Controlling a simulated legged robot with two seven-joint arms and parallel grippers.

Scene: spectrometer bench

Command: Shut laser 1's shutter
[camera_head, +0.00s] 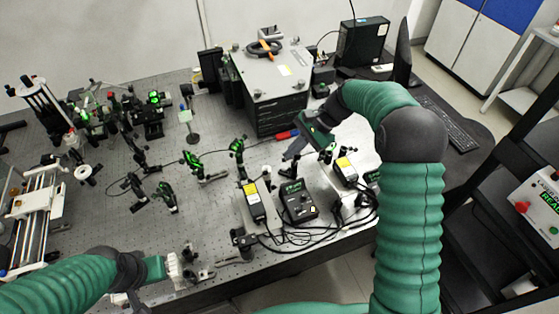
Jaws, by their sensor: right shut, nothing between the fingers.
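Two dark laser-like boxes with yellow-marked tops stand near the front of the optical bench, a left one (254,202) and a right one (345,171). I cannot tell which is laser 1, and no shutter shows clearly. My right gripper (291,154) is shut and empty. It is above the bench, up and left of the right box, pointing left and down. My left gripper (175,270) is low at the bench's front edge, far from both boxes; its fingers are too small to read.
A black controller box (298,202) with a green display sits between the two boxes, with loose black cables in front. Several optic mounts (195,163) stand to the left. A large grey-topped housing (268,80) stands behind. A keyboard (455,122) lies at the right.

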